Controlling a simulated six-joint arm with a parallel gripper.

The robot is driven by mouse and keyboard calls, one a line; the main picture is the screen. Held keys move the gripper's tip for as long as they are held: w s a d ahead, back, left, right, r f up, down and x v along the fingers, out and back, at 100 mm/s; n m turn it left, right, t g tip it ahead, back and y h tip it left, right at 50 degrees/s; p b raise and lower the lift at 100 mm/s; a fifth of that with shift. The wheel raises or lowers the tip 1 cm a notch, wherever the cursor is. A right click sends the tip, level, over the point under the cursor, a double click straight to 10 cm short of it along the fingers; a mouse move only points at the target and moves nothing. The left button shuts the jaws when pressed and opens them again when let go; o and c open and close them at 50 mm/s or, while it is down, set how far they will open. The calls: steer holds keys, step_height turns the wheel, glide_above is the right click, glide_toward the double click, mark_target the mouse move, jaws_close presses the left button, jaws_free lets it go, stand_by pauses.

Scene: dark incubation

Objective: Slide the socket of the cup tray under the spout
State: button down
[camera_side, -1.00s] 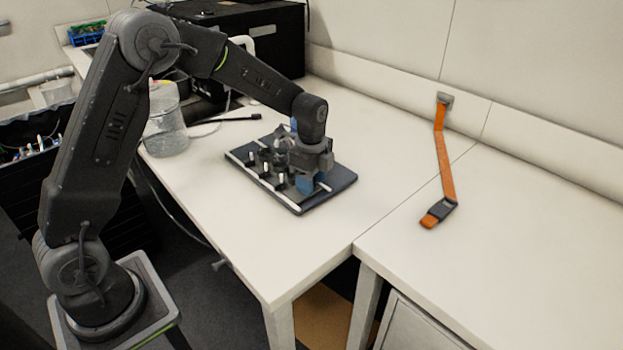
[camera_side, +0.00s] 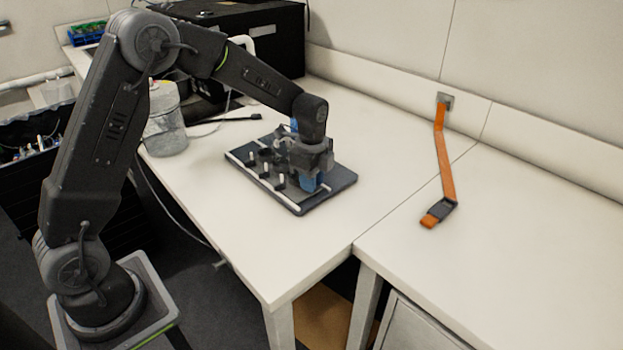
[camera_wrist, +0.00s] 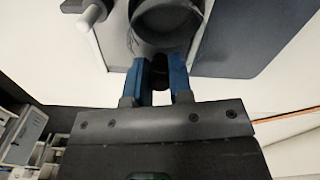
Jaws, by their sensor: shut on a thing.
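My gripper (camera_side: 312,183) is low over the right part of a dark board (camera_side: 340,180) on the white table. In the wrist view its two blue fingers (camera_wrist: 160,66) are shut on a small dark piece (camera_wrist: 160,75), which I take to be the cup tray's handle. Just beyond the fingertips is a round dark socket (camera_wrist: 166,22), seen partly and cut off by the top edge. My gripper hides much of the tray in the side view. I cannot make out the spout clearly.
Several black posts with white tips (camera_side: 265,173) stand on the board left of my gripper, close by. White rails run along the board. A clear jar (camera_side: 165,125) stands at the back left. The front table is clear.

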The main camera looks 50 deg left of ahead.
steer(key=d, duration=0.5)
steer(key=shift+d, duration=0.15)
steer(key=c, duration=1)
jaws_free()
step_height(320, 180, up, 14)
steer(key=shift+f, duration=0.1)
